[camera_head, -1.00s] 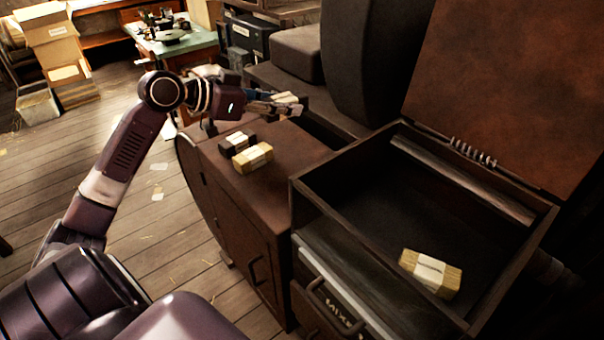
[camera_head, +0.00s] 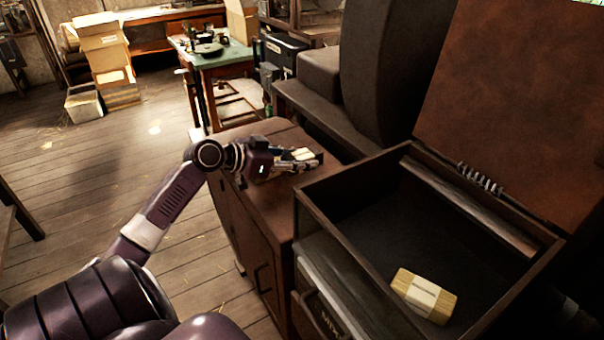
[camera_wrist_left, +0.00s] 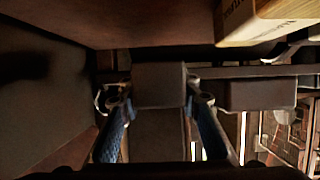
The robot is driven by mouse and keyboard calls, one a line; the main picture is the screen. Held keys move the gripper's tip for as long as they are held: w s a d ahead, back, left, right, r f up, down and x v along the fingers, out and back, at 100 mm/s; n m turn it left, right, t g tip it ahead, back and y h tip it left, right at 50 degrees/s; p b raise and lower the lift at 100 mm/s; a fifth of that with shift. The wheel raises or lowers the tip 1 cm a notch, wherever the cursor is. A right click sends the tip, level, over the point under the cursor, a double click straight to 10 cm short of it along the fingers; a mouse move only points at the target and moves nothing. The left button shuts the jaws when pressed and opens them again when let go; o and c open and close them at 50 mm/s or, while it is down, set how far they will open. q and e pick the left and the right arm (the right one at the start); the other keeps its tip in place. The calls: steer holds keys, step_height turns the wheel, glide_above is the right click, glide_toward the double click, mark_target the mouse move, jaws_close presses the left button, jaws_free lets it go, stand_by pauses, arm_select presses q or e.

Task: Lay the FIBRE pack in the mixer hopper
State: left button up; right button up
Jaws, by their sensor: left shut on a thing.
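The mixer hopper (camera_head: 322,218) is the open dark box with a raised lid at the right of the head view. A pale yellow pack (camera_head: 424,295) with a white band lies flat on its floor; its lettering is unreadable. My left gripper (camera_head: 303,158) is over the brown cabinet top, left of the hopper, shut on a pack that is mostly hidden by the fingers. In the left wrist view a dark grey block (camera_wrist_left: 160,85) shows between the fingertips. I cannot read a FIBRE label on it. My right gripper is out of view.
The cabinet (camera_head: 285,222) adjoins the hopper's left side. A tan lettered block (camera_wrist_left: 265,22) shows at the top right of the wrist view. The hinged lid (camera_head: 510,110) stands up behind the hopper. The hopper floor has free room behind the pack.

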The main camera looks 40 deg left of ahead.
mark_target(302, 176)
arm_select(q)
steer(key=shift+f, duration=2.65)
steer(key=shift+f, duration=0.2)
steer(key=o, duration=1.2)
steer(key=shift+r, duration=0.1)
